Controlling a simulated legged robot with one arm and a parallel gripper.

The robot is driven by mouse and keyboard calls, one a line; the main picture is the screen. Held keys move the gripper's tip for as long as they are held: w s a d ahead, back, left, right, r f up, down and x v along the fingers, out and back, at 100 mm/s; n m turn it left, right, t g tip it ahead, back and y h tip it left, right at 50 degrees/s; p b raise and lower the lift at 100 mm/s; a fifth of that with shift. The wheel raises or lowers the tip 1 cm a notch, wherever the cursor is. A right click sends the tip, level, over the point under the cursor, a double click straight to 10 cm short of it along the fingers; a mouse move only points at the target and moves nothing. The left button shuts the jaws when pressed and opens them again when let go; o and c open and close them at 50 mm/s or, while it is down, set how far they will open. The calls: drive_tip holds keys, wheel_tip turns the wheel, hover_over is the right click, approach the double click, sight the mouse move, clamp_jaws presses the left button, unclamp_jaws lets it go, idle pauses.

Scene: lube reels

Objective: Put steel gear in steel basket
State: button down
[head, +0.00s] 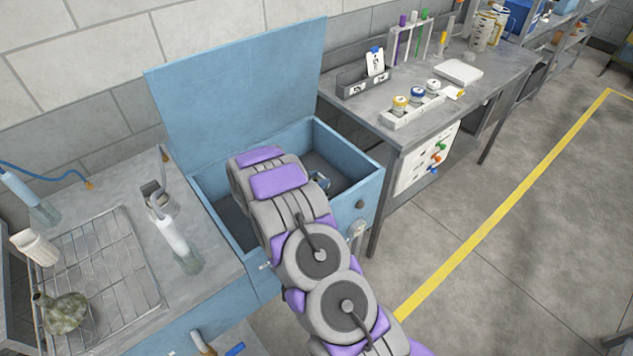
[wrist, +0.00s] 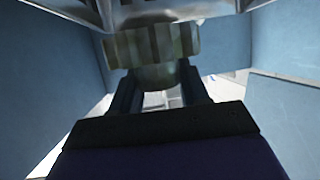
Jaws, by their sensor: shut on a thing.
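My gripper (wrist: 158,76) shows in the wrist view with its two dark fingers shut on a dull, ridged metal piece, which looks like the steel gear (wrist: 150,46). Blue walls surround it there. In the head view my arm reaches into the open blue chest (head: 350,200) and hides the gripper and the gear. A shiny metal surface crosses the top of the wrist view; I cannot tell what it is. A wire basket-like rack (head: 103,262) lies on the left counter in the head view; I cannot tell whether it is the steel basket.
The chest's blue lid (head: 240,85) stands open at the back. A mottled green-grey object (head: 66,312) sits on the wire rack, with glass vessels nearby. The right grey bench (head: 470,95) carries bottles in a tray and a tube rack. The floor at right is clear.

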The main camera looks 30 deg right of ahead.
drive_tip(key=shift+a+r, duration=0.15)
drive_tip(key=shift+a, duration=0.65)
drive_tip(key=shift+d+f, duration=0.5)
drive_tip(key=shift+d, duration=0.1)
drive_tip(key=c, duration=1)
unclamp_jaws()
drive_tip(key=shift+f, duration=0.1)
drive_tip(key=o, duration=0.4)
drive_tip(key=shift+a, duration=0.3)
drive_tip(key=shift+o, duration=0.2)
drive_tip(key=shift+a, duration=0.15)
drive_tip(key=shift+d+r, duration=0.3)
drive_tip(key=shift+r, duration=0.1)
drive_tip(key=p+v, duration=0.3)
drive_tip(key=v, duration=0.9)
